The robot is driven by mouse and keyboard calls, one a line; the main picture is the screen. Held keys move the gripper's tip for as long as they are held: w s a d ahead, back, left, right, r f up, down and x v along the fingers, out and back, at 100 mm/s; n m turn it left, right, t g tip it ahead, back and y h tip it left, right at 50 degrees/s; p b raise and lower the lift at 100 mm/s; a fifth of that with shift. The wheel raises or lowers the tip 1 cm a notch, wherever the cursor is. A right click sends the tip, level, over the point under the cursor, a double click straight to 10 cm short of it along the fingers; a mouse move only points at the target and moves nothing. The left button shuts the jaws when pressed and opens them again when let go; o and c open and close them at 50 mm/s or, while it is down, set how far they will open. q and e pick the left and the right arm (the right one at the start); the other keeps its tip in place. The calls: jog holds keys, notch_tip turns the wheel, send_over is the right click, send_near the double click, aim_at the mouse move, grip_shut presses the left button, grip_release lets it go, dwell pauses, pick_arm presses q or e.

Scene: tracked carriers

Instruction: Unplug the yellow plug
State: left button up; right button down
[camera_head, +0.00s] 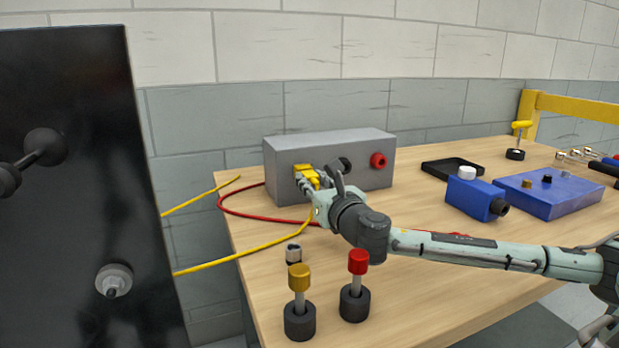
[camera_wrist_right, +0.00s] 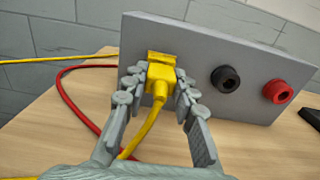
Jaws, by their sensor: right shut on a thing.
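The yellow plug (camera_head: 308,174) is at the left part of the grey box's front face in the head view. My right gripper (camera_head: 312,183) is shut on it. In the right wrist view the yellow plug (camera_wrist_right: 161,75) sits between the two fingers of my right gripper (camera_wrist_right: 161,84), against a yellow socket piece (camera_wrist_right: 161,57) on the grey box (camera_wrist_right: 200,55). I cannot tell how deep it sits. A yellow cable (camera_wrist_right: 148,128) runs from the plug back toward the camera. My left gripper is not in view.
Black (camera_wrist_right: 225,78) and red (camera_wrist_right: 277,91) sockets are right of the plug. A red cable (camera_head: 250,214) lies on the wooden table (camera_head: 400,290). Gold-topped (camera_head: 299,278) and red-topped (camera_head: 358,262) posts stand in front. Blue boxes (camera_head: 550,195) and a black tray (camera_head: 452,166) are right. A black panel (camera_head: 80,200) stands left.

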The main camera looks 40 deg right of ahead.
jog(key=shift+v, duration=1.2)
jog(key=shift+v, duration=1.8)
jog(key=c, duration=1.9)
grip_release()
jog(key=shift+d, duration=0.1)
grip_shut()
